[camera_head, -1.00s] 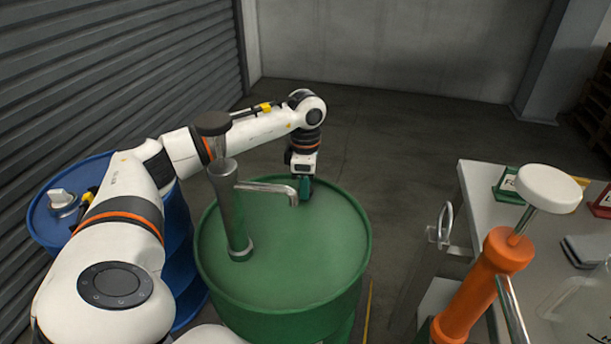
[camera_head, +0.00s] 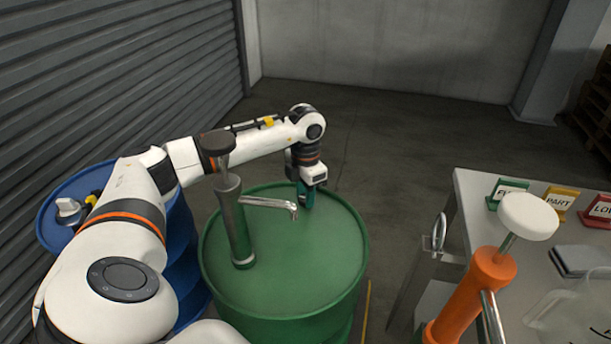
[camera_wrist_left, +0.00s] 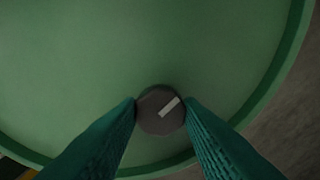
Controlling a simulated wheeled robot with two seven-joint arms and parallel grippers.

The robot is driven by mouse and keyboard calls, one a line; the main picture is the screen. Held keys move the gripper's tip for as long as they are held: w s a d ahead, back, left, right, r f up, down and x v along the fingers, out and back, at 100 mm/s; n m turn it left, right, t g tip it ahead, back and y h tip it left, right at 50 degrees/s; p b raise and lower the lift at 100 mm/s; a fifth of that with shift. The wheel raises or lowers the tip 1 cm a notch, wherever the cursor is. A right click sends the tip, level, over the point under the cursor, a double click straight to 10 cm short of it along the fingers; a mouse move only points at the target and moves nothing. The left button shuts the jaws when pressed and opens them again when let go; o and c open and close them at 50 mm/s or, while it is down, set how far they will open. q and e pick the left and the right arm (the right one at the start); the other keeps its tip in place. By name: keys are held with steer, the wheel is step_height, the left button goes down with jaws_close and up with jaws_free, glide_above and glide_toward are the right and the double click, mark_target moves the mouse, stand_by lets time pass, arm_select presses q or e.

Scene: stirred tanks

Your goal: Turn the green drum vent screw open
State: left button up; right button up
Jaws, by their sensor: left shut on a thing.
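The green drum (camera_head: 310,262) stands upright in the middle of the head view. Its vent screw (camera_wrist_left: 160,110) shows in the left wrist view as a round dark grey knob with a pale slanted bar, close to the drum's rim. My left gripper (camera_head: 306,203) points down at the far edge of the drum top. In the left wrist view the green fingertips (camera_wrist_left: 160,108) are shut on the knob from both sides. The vent screw is hidden behind the gripper in the head view. My right gripper is not in view.
A pump with a spout (camera_head: 268,204) rises from the drum top beside my left arm. A blue drum (camera_head: 70,193) with a silver cap stands at left. At right are an orange pump (camera_head: 472,290) and a table (camera_head: 477,197) with small signs and a clear jug.

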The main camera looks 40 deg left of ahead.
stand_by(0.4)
arm_select(q)
steer(key=o, duration=1)
steer(key=shift+c, duration=0.2)
steer(key=shift+r, duration=0.1)
steer(key=shift+r, duration=0.4)
step_height(320, 180, up, 11)
steer(key=p, duration=0.1)
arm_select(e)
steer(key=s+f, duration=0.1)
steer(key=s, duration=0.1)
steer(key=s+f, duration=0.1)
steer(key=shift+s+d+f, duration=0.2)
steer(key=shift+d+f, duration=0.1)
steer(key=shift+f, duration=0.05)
